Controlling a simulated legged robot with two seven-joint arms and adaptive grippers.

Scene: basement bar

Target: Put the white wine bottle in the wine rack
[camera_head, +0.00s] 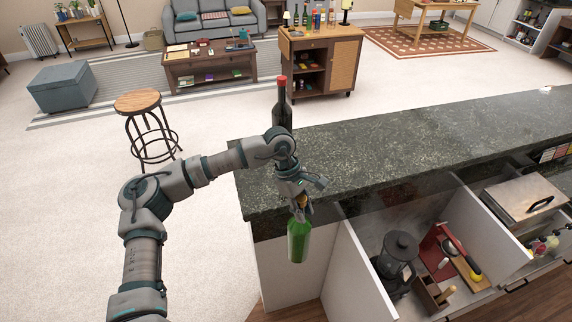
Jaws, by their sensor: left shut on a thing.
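My left gripper (301,206) is shut on the neck of a green bottle, the white wine bottle (299,243). The bottle hangs almost upright below the fingers, with its gold-coloured top between them. It is in front of the near side of the dark stone counter, with its body below the counter top. A dark bottle with a red top (282,108) stands behind my left wrist, and its base is hidden. I cannot make out a wine rack in this view. My right gripper is not in view.
The stone counter (420,150) runs to the right, its top mostly clear. Below it are open compartments with a dark grinder-like appliance (397,255) and a metal-lidded box (522,203). A stool (138,103) stands left. A wooden cart (322,60) with bottles stands behind.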

